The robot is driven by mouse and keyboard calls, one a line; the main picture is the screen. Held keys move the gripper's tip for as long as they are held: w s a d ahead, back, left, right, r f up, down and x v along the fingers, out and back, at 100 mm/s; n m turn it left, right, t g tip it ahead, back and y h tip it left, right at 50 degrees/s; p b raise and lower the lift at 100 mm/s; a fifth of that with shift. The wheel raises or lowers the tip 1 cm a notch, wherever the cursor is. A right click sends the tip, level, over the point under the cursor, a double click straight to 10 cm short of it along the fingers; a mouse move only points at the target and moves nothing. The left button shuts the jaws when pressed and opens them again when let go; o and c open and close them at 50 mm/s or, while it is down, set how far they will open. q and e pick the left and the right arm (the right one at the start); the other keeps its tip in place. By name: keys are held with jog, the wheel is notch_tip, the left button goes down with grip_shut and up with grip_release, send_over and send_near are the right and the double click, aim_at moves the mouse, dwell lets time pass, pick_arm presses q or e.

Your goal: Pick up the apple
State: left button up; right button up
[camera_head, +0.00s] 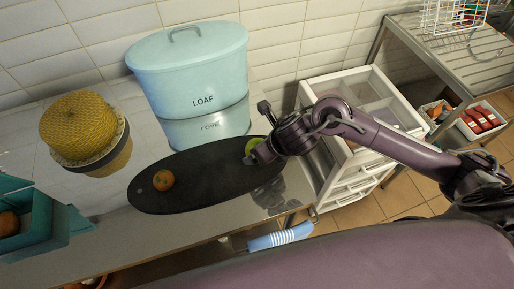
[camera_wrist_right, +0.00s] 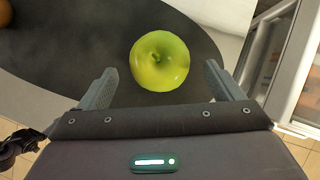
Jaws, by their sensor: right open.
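A green apple (camera_wrist_right: 160,60) sits on a dark oval board in the right wrist view, stem up. In the head view the apple (camera_head: 254,144) shows at the board's right end, partly hidden by my right gripper (camera_head: 254,157). In the wrist view my right gripper (camera_wrist_right: 169,84) is open, its two fingers apart on either side of the apple's near side. I see no contact between the fingers and the apple. My left gripper is not in view.
The dark oval board (camera_head: 205,180) lies on the counter with an orange fruit (camera_head: 163,180) at its left. A blue LOAF bin (camera_head: 190,75) stands behind it. A woven yellow dome (camera_head: 78,125) and a teal crate (camera_head: 42,222) are left. A white drawer unit (camera_head: 345,180) stands right.

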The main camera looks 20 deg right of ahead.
jog(key=x, duration=0.3)
jog(key=shift+w+a+r, duration=0.1)
jog(key=shift+w+a+f, duration=0.1)
jog(key=shift+w+f, duration=0.25)
jog(key=shift+f, duration=0.1)
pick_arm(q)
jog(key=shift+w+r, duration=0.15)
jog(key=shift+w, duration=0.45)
pick_arm(e)
jog(key=c, duration=1.2)
